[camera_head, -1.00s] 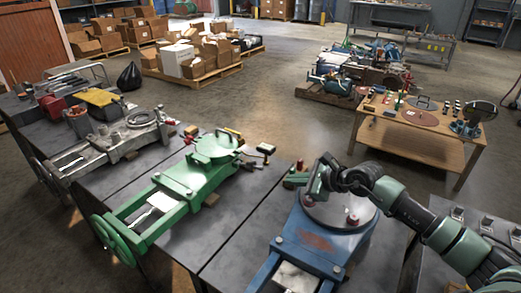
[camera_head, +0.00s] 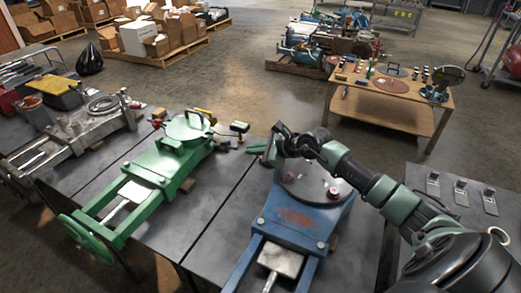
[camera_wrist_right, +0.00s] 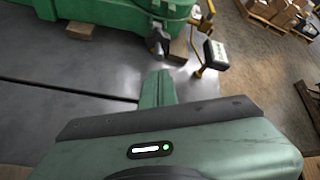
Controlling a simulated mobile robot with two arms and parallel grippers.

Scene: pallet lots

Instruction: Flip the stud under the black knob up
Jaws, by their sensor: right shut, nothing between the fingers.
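Three small silver plates stand in a row on the dark table at the right of the head view: a left plate (camera_head: 432,184), a middle plate (camera_head: 461,192) and a right plate (camera_head: 489,203). Each carries a small dark part near its top. They are too small to tell which has the black knob or how its stud points. My right gripper (camera_head: 268,150) is shut and empty beside the blue machine's round disc, well left of the plates. Its closed green fingers (camera_wrist_right: 157,88) show in the wrist view, where no plate is seen. My left gripper is not in view.
The blue machine (camera_head: 290,222) stands below my right arm. A green machine (camera_head: 160,165) and a grey one (camera_head: 75,135) stand to the left. A wooden table (camera_head: 385,105) stands behind. The dark table (camera_head: 425,172) has bare room around the plates.

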